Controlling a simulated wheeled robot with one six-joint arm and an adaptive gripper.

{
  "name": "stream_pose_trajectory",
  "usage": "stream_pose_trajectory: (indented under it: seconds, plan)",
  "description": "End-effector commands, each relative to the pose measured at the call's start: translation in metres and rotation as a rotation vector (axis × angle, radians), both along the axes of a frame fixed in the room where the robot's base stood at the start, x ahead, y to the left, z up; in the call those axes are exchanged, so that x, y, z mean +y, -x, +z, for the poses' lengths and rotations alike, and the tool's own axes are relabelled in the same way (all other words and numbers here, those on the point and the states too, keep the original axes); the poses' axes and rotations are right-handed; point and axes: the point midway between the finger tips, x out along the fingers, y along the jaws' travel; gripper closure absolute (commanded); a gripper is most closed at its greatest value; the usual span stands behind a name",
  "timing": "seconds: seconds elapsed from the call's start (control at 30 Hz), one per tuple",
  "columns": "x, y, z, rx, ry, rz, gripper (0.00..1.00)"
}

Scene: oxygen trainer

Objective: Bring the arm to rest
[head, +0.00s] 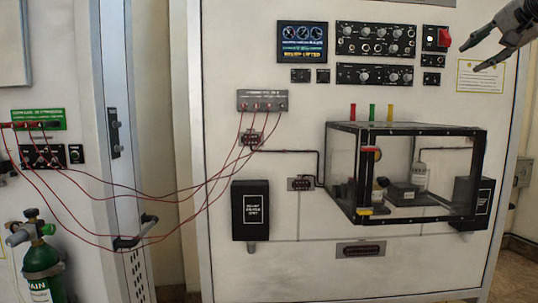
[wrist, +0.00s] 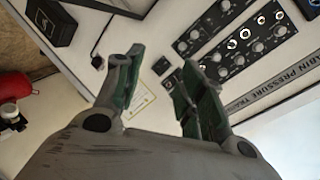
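My gripper (head: 481,54) shows at the top right of the head view, in front of the panel's upper right corner. Its two fingers are spread apart with nothing between them. In the wrist view my gripper (wrist: 156,88) is also open and empty, its green-padded fingers pointing toward the panel. The tall white trainer panel (head: 300,190) stands behind it. A red switch (head: 445,39) is left of the fingers in the head view. I cannot tell how far the fingertips are from the panel.
A clear box with a black frame (head: 405,133) juts from the panel. Red cables (head: 190,200) hang across to a green-labelled panel (head: 38,119) at left. A green cylinder (head: 43,262) stands at lower left. A red object (wrist: 14,86) is at the wrist view's left edge.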

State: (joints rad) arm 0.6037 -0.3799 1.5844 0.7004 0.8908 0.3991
Motion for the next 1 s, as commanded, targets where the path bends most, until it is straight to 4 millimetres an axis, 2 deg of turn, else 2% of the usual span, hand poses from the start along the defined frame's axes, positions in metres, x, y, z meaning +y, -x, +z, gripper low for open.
stream_pose_trajectory:
  seconds: [0.17, 0.27, 0.3, 0.37, 0.4, 0.5, 0.6, 0.7, 0.83, 1.0]
  plan:
    - [0.004, 0.021, -0.091, 0.213, 0.149, 0.065, 0.61]
    - [0.018, 0.046, -0.162, 0.382, 0.271, 0.163, 0.61]
    - [0.026, 0.059, -0.192, 0.454, 0.326, 0.215, 0.61]
    - [0.038, 0.081, -0.236, 0.556, 0.41, 0.304, 0.61]
    - [0.047, 0.098, -0.264, 0.621, 0.464, 0.369, 0.61]
    - [0.066, 0.138, -0.325, 0.753, 0.594, 0.53, 0.61]
    - [0.083, 0.173, -0.373, 0.838, 0.693, 0.666, 0.61]
    - [0.099, 0.19, -0.396, 0.845, 0.75, 0.757, 0.61]
    - [0.113, 0.187, -0.391, 0.799, 0.787, 0.803, 0.61]
    - [0.117, 0.185, -0.39, 0.79, 0.794, 0.819, 0.61]
